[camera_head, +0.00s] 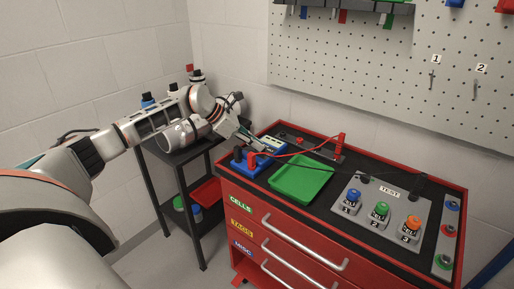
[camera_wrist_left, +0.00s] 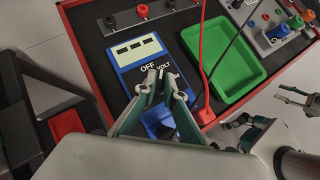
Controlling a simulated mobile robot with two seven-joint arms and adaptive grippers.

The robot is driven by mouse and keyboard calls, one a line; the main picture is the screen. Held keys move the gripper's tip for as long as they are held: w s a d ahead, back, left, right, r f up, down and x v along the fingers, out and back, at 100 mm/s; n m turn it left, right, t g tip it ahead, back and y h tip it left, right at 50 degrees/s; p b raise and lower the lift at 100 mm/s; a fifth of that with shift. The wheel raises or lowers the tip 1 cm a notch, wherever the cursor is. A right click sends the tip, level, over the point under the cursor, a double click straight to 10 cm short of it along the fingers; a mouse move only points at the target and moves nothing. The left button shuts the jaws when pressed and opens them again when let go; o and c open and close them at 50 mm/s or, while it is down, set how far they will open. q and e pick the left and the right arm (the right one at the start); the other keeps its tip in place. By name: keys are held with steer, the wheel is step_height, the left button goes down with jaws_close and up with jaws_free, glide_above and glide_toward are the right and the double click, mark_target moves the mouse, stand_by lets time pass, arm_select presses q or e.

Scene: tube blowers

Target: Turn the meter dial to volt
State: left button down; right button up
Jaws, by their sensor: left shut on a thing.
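The blue meter (camera_wrist_left: 138,52) lies at the left end of the bench top, and it also shows in the head view (camera_head: 272,143). Its face carries a white panel and the words OFF and VOLT. My left gripper (camera_wrist_left: 163,84) is over the meter's face beside these words, its fingers close together. It is shut on the meter dial, which the fingers hide, so its pointing direction cannot be told. In the head view the left gripper (camera_head: 257,143) reaches the meter from the left. My right gripper (camera_wrist_left: 258,110) appears at the right of the wrist view, fingers spread and empty.
A green tray (camera_head: 300,178) sits right of the meter. A red lead (camera_wrist_left: 202,50) and a black lead run from the meter's near end. A grey TEST panel (camera_head: 383,208) with numbered cells stands further right. A black shelf cart (camera_head: 178,167) is at left.

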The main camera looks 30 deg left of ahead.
arm_select(q)
steer(key=shift+f+m+g+b, duration=0.1)
steer(key=shift+m+g+b, duration=0.25)
steer(key=shift+m, duration=0.15)
steer(key=shift+h, duration=0.3)
steer(key=c, duration=2.1)
jaws_free()
steer(key=shift+c, duration=0.2)
steer(key=v, duration=1.2)
